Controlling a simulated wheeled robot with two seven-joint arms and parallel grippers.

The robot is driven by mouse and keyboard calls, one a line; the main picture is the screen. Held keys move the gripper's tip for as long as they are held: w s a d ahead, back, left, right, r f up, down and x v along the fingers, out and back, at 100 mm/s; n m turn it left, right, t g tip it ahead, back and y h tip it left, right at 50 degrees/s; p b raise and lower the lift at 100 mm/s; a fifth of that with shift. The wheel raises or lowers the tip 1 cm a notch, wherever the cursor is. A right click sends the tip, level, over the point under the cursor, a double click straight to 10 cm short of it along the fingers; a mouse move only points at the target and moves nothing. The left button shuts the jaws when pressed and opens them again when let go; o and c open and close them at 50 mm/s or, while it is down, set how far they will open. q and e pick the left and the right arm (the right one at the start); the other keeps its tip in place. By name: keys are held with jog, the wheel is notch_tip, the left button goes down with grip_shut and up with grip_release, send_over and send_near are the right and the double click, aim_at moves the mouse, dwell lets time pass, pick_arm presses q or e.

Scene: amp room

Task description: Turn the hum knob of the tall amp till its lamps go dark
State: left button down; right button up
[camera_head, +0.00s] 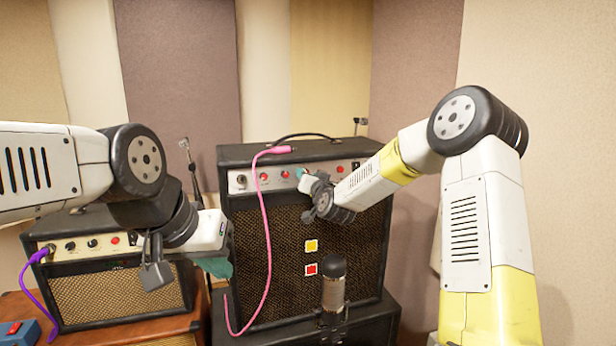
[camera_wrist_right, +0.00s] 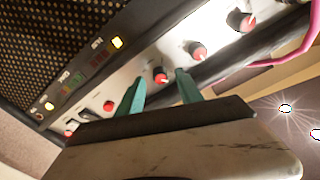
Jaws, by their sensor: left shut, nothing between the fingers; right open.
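The tall amp (camera_head: 300,152) stands in the middle, with a pale control strip of several red-capped knobs near its top. My right gripper (camera_head: 304,178) is at this strip and hides part of it. In the right wrist view, its two teal fingers (camera_wrist_right: 161,88) are open, with a red-capped knob (camera_wrist_right: 160,76) showing between their tips. I cannot tell whether they touch it, nor read which knob is the hum knob. A lamp (camera_wrist_right: 117,42) on the dark panel glows yellow, and another (camera_wrist_right: 49,106) looks lit. My left gripper (camera_head: 220,268) is shut and empty, left of the amp.
A pink cable (camera_head: 268,230) hangs from the tall amp's top across its grille. A microphone (camera_head: 333,284) stands in front. A smaller amp (camera_head: 115,297) with a purple cable (camera_head: 28,280) sits at the left.

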jog(key=v, duration=0.6)
jog(key=shift+s, duration=0.25)
jog(key=shift+d, duration=0.15)
